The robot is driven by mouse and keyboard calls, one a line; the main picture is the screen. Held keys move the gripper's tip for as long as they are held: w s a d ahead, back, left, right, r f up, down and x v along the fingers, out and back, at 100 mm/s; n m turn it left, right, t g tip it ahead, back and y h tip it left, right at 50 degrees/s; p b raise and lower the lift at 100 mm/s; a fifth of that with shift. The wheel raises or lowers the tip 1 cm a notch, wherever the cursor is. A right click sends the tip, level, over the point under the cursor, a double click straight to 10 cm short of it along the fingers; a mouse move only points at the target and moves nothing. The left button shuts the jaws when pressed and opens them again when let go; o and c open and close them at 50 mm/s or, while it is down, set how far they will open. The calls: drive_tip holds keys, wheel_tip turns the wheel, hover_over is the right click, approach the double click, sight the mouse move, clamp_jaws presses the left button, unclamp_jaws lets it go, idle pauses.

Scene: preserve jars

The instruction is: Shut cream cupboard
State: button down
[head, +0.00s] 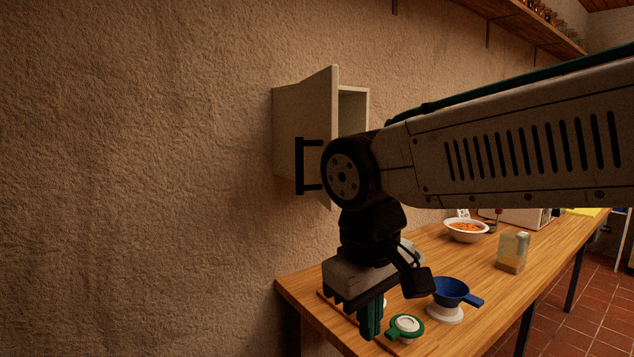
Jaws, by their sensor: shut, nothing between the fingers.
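The cream cupboard (353,105) hangs on the wall above the left end of the wooden counter. Its door (320,110) stands open, swung out from the wall toward me, with a black bar handle (299,166) on its face. Part of the cupboard's inside shows right of the door's edge; my arm hides the lower right part. My gripper (370,318) points down in front of the cupboard and lower than it, over the counter's near left end. Its green fingers are shut and empty, apart from the door and handle.
A shelf (520,22) runs high on the wall. The wall left of the cupboard is bare.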

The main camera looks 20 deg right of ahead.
drive_tip(key=w+a+r+m+t+h, duration=0.1)
drive_tip(key=w+a+r+t+h, duration=0.2)
drive_tip(key=w+a+r, duration=1)
drive_tip(key=w+d+r+m+h, duration=0.2)
drive_tip(key=d+r+m, duration=0.2)
drive_tip(key=r, duration=0.5)
approach(328, 205)
wheel_tip(328, 205, down, 3)
drive_tip(key=w+a, duration=0.1)
drive_tip(key=a, duration=0.1)
drive_tip(key=d, duration=0.2)
drive_tip(key=d+f, duration=0.1)
drive_tip(key=d, duration=0.1)
drive_tip(key=shift+w+d, duration=0.2)
drive_tip(key=shift+w, duration=0.05)
drive_tip(key=shift+s+d+t, duration=0.1)
drive_tip(key=shift+t, duration=0.2)
